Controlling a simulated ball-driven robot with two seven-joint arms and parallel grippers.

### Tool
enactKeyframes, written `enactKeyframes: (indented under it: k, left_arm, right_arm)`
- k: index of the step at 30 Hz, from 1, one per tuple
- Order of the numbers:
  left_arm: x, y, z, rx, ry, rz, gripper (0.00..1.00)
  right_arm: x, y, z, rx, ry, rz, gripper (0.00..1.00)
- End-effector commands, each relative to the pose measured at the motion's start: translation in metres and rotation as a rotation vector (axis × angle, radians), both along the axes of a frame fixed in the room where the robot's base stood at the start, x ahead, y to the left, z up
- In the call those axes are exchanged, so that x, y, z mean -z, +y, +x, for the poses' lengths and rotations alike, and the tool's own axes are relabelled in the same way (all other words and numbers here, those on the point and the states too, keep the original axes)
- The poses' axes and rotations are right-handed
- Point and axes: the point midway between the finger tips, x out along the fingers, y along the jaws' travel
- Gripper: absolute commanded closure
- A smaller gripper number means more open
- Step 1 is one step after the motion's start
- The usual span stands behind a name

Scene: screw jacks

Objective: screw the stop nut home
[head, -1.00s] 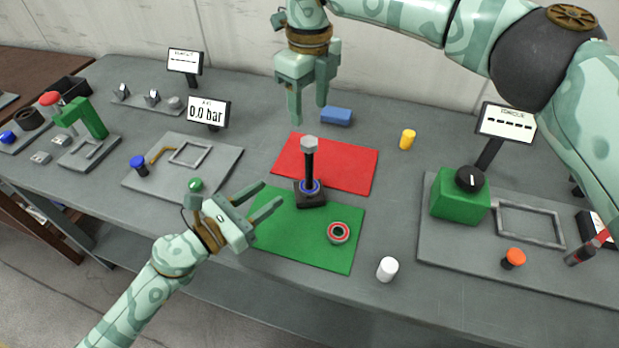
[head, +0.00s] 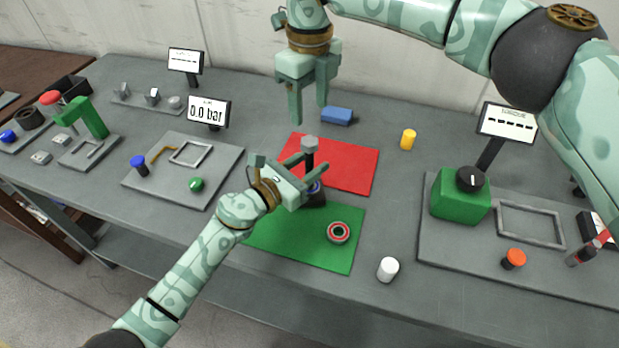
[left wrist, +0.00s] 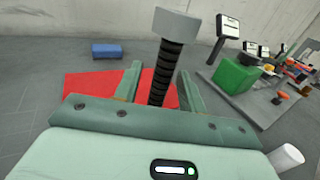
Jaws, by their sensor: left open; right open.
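A screw jack stands upright on the mats in the head view. Its grey hex head (head: 310,143) tops a black threaded rod (head: 308,158), which also shows in the left wrist view (left wrist: 166,72). A blue ring (head: 316,187) at the rod's foot is partly hidden by my left gripper (head: 312,164). That gripper is open, its fingers either side of the rod below the head; I see no grip on it. A red-rimmed ring with a dark centre (head: 339,232) lies on the green mat; I cannot tell which ring is the stop nut. My right gripper (head: 309,110) hangs open and empty behind the jack.
The red mat (head: 352,168) and green mat (head: 290,245) lie under and around the jack. A blue block (head: 337,116), yellow cylinder (head: 408,139) and white cylinder (head: 387,269) stand nearby. A green box with a black knob (head: 458,203) is at right.

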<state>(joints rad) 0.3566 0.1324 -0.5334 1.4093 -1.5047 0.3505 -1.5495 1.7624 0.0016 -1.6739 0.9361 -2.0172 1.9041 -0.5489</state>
Motion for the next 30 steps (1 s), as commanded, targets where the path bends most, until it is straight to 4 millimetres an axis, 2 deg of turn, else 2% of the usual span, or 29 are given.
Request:
enactKeyframes:
  k: [3,4,8,14,17,20,23,30]
  left_arm:
    - [0.0000,0.0001,-0.0001,0.000,0.000,0.000,0.59]
    - [0.0000,0.0001,-0.0001,0.000,0.000,0.000,0.62]
    - [0.0001,0.0002,-0.0002,0.000,0.001,-0.001,0.98]
    - [0.0002,0.0005,-0.0002,-0.001,0.001,-0.001,1.00]
    - [0.0002,0.0005,-0.0002,-0.001,0.001,-0.001,1.00]
    - [0.0003,0.0006,-0.0002,-0.001,0.001,-0.001,1.00]
    - [0.0003,0.0006,-0.0002,-0.001,0.001,-0.001,1.00]
    - [0.0003,0.0007,-0.0001,-0.001,0.001,0.000,1.00]
  right_arm:
    - [0.0000,0.0001,-0.0001,0.000,0.000,0.000,0.47]
    - [0.0000,0.0001,-0.0001,0.000,0.000,0.000,0.47]
    - [0.0000,0.0001,-0.0001,0.000,0.000,0.000,0.47]
    - [0.0017,0.0012,-0.0008,-0.002,0.005,0.004,0.47]
    - [0.0015,0.0013,-0.0007,-0.085,0.005,0.005,0.47]
    - [0.0017,0.0014,-0.0006,-0.270,0.004,0.006,0.47]
    - [0.0016,0.0015,-0.0005,-0.546,0.003,0.006,0.47]
    - [0.0006,0.0011,-0.0001,-1.296,0.000,0.006,0.47]
